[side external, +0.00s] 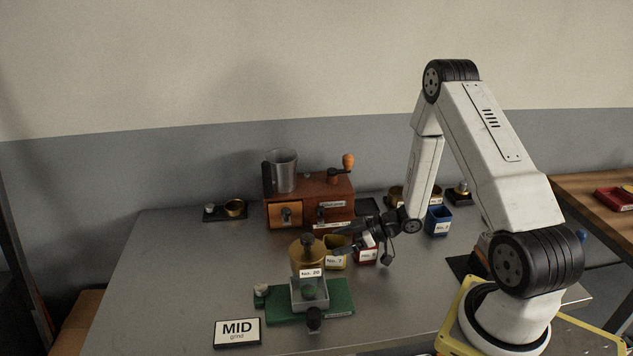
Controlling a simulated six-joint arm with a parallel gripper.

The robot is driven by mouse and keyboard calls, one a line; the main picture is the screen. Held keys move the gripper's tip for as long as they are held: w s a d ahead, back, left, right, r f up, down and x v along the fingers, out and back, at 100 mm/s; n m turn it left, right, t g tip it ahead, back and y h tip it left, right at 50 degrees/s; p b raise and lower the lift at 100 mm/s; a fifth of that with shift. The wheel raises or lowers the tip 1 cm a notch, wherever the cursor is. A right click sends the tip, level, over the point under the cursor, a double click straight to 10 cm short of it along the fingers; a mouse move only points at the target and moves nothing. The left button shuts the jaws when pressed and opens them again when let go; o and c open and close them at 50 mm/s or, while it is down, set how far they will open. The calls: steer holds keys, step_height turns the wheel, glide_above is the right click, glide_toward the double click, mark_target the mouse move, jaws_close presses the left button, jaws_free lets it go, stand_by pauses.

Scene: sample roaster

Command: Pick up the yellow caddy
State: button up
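The yellow caddy (333,262) stands upright on the grey bench, just right of a brass-topped grinder-like device. It has a white number label, and part of its upper side is hidden behind my gripper. My gripper (338,241) reaches in from the right, low over the bench, at the caddy's upper part. Its dark fingers look spread apart, one above the other in the picture. I cannot tell whether they touch the caddy.
A red caddy (367,257) stands close on the right, under my gripper. The brass-topped device (308,256) on a green base (342,297) is close on the left. A wooden grinder box (338,190) stands behind. A blue caddy (438,224) is farther right. The front-left bench is clear around the MID sign (237,332).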

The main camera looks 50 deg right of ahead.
steer(key=c, duration=0.6)
steer(key=shift+o, duration=0.2)
steer(key=shift+r, duration=0.1)
step_height(320, 180, up, 10)
stand_by(0.4)
steer(key=shift+w, duration=0.1)
stand_by(0.6)
steer(key=w+a+r+m+t+h, duration=0.2)
steer(key=w+a+r+m+h, duration=0.3)
steer(key=a+r+m+h, duration=0.1)
steer(key=shift+w+a+m+h, duration=0.15)
steer(key=shift+m+h, duration=0.25)
steer(key=shift+h, duration=0.2)
stand_by(0.4)
